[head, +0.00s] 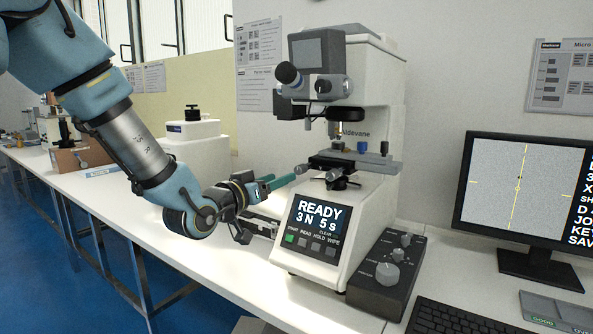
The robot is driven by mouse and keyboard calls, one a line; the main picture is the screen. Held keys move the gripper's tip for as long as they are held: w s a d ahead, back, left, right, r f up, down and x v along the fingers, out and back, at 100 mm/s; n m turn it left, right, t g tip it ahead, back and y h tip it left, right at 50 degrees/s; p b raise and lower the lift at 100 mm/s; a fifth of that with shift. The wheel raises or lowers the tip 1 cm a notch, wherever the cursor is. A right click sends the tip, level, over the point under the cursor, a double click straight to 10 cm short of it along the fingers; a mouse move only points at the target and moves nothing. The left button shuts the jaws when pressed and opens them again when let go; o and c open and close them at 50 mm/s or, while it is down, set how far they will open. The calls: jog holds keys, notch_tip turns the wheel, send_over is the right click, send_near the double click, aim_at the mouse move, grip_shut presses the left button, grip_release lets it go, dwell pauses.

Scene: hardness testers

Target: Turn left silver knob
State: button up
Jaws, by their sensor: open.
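The hardness tester (368,110) stands on the bench, its screen reading READY, 3 N, 5 s. A small silver knob (301,169) sticks out at the left of its stage (345,162). A second silver knob (334,174) is at the stage front. My gripper (284,178) reaches in from the left, its teal fingers open and pointing at the left silver knob. The fingertips are just short of or beside this knob; I cannot tell whether they touch it. Nothing shows between the fingers.
A dark control box (368,292) with several grey knobs (387,273) stands right of the tester's base. A monitor (521,203) and a keyboard (455,318) are further right. A white instrument (192,138) stands behind my arm. The bench front (215,268) is mostly clear.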

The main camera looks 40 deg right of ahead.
aim_at(297, 171)
jog(key=p+x, duration=0.2)
jog(key=x, duration=0.5)
jog(key=shift+d, duration=0.25)
jog(key=shift+w+d+p, duration=0.15)
jog(key=shift+d+p, duration=0.15)
jog(key=shift+d, duration=0.4)
jog(key=shift+c, duration=0.2)
grip_shut()
